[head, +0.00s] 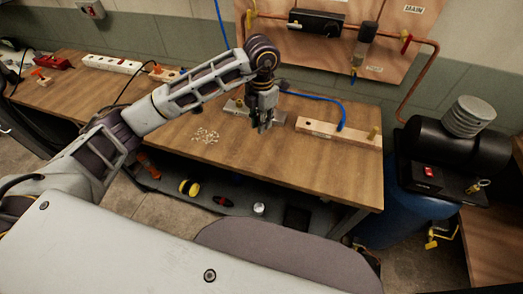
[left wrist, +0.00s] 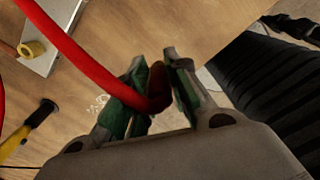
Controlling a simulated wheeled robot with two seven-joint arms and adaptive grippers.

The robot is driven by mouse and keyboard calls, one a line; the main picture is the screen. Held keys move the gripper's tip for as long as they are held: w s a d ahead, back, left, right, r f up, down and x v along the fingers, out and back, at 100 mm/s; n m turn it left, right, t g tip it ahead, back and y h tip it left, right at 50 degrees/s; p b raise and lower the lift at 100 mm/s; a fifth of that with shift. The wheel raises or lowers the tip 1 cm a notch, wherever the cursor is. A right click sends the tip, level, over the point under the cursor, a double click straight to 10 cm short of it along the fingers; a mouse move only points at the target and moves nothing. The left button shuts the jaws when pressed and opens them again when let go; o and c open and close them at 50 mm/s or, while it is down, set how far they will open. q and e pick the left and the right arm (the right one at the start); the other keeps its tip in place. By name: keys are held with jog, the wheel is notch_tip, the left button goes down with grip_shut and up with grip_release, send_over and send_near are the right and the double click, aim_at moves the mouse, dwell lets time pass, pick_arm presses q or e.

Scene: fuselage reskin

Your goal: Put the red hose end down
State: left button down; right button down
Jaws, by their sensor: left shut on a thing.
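The red hose (left wrist: 72,55) runs from the upper left of the left wrist view down to my left gripper (left wrist: 156,66). Its darker red end (left wrist: 157,84) sits between the green-lined fingers, which are shut on it. In the head view my left gripper (head: 265,118) points down over the wooden workbench (head: 300,165), near its back edge. I cannot make out the red hose in the head view. My right gripper is not in view.
A grey metal block (head: 236,108) lies just left of my gripper. A wooden block (head: 340,133) with a blue hose (head: 330,98) is to the right. Small pale bits (head: 205,135) lie scattered on the bench. A black tank (head: 455,145) stands right. The front middle of the bench is clear.

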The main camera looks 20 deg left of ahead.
pick_arm(q)
jog(key=shift+f, duration=0.1)
notch_tip(320, 180, down, 5)
jog(key=shift+r+p, duration=0.15)
jog(key=shift+p, duration=0.2)
jog(key=shift+f, duration=0.7)
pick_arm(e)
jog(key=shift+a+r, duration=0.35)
pick_arm(q)
jog(key=shift+f, duration=1.85)
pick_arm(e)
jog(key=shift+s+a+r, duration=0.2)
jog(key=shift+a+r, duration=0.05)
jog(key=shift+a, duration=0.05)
